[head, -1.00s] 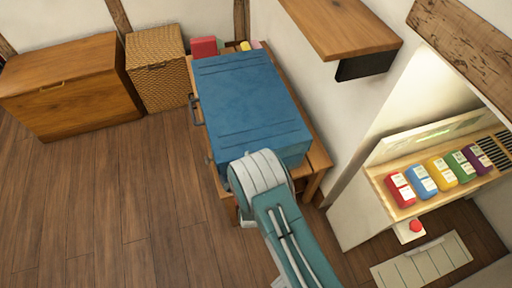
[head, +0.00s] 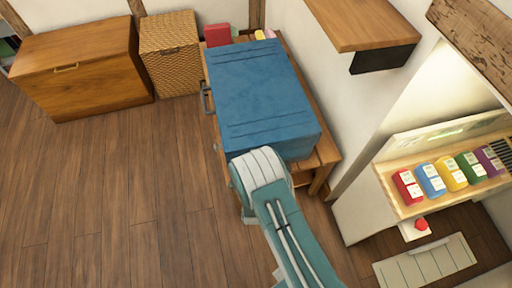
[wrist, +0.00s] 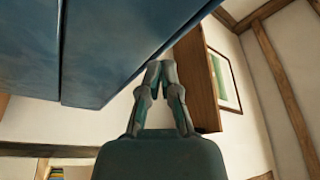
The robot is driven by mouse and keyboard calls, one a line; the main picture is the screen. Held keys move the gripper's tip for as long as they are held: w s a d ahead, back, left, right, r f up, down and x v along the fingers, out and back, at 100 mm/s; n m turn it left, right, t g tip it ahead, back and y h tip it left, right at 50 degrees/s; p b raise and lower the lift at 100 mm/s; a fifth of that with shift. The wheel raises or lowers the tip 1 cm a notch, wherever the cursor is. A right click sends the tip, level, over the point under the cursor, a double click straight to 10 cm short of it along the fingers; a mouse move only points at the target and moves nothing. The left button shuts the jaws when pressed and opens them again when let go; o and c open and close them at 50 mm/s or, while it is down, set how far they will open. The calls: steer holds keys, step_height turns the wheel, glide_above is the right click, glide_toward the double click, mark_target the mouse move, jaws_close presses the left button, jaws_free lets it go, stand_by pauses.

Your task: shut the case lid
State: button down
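The blue case (head: 262,90) lies on a wooden table against the wall, its grooved lid uppermost and a dark handle (head: 207,98) on its left side. I cannot tell from above whether the lid sits fully down. My arm reaches to the near end of the case, and hides my gripper in the head view. In the wrist view, a large blue face of the case (wrist: 100,45) with a dark line across it fills the upper left. My gripper (wrist: 160,66) has its fingertips together, close to the blue edge; contact is unclear. Nothing shows between the fingers.
A wooden chest (head: 82,70) and a wicker basket (head: 169,52) stand at the left. A red box (head: 218,35) is behind the case. A wall shelf (head: 362,25) overhangs on the right, above a lit niche with coloured packs (head: 430,180). The floor at left is clear.

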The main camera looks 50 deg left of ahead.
steer(key=r+v, duration=0.1)
steer(key=v, duration=0.9)
steer(key=w+a+r+m+h, duration=0.1)
steer(key=w+r+h, duration=0.2)
steer(key=w+r, duration=0.55)
steer(key=w+a+r+m+h, duration=0.1)
steer(key=w+r+m+h, duration=0.3)
steer(key=w, duration=0.7)
steer(key=w+d+r+n+g+h, duration=0.1)
steer(key=w+d+r+n, duration=0.1)
steer(key=w+d+r, duration=0.5)
steer(key=w+d+r+n+h, duration=0.1)
steer(key=w+d+r, duration=0.2)
steer(key=d+r, duration=0.4)
steer(key=s+d+r+n+g+h, duration=0.1)
steer(key=s+d+r+h, duration=0.1)
steer(key=d+r, duration=0.55)
steer(key=s+d+r+n+g+h, duration=0.15)
steer(key=d+r, duration=0.25)
steer(key=d, duration=0.6)
steer(key=s+d+r+g+h, duration=0.3)
steer(key=s+d, duration=1.3)
steer(key=shift+s+h, duration=0.35)
steer(key=shift+s, duration=0.05)
